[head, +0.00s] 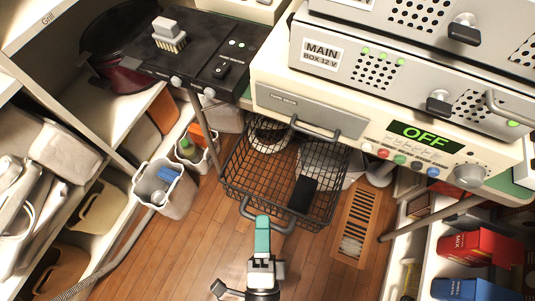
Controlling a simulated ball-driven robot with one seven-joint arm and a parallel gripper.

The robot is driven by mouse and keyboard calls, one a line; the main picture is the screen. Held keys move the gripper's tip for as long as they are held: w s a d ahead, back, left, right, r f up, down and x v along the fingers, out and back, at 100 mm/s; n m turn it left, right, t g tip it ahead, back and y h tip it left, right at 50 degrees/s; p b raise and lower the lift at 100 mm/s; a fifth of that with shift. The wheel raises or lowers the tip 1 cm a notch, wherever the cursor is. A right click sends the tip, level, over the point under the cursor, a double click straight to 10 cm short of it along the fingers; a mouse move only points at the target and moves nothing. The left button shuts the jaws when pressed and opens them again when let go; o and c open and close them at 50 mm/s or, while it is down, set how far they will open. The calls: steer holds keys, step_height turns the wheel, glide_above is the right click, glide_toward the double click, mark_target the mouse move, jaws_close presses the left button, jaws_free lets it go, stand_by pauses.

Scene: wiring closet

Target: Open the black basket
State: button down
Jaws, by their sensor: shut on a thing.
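The black wire basket (322,178) hangs below the cream equipment unit, in the middle of the head view. Its front part stands out over the wooden floor and its back part is hidden under the unit. A dark block lies in or below it; through the mesh I cannot tell which. The basket's grey front handle (283,228) curves out toward me. My gripper (262,224), with teal fingers, comes up from the bottom and is shut on this handle near its middle. The fingers cover part of the handle.
The cream unit (350,132) with a drawer handle and an OFF display overhangs the basket. A grey bin (165,187) stands to the left. A floor vent (355,222) lies to the right. Shelves line both sides.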

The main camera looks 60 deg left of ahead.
stand_by(0.3)
steer(key=c, duration=1.1)
jaws_free()
steer(key=shift+s+d, duration=0.1)
steer(key=shift+d, duration=0.05)
steer(key=v, duration=1)
steer(key=shift+s+d+p, duration=0.15)
steer(key=shift+d+p, duration=0.1)
steer(key=shift+p, duration=0.05)
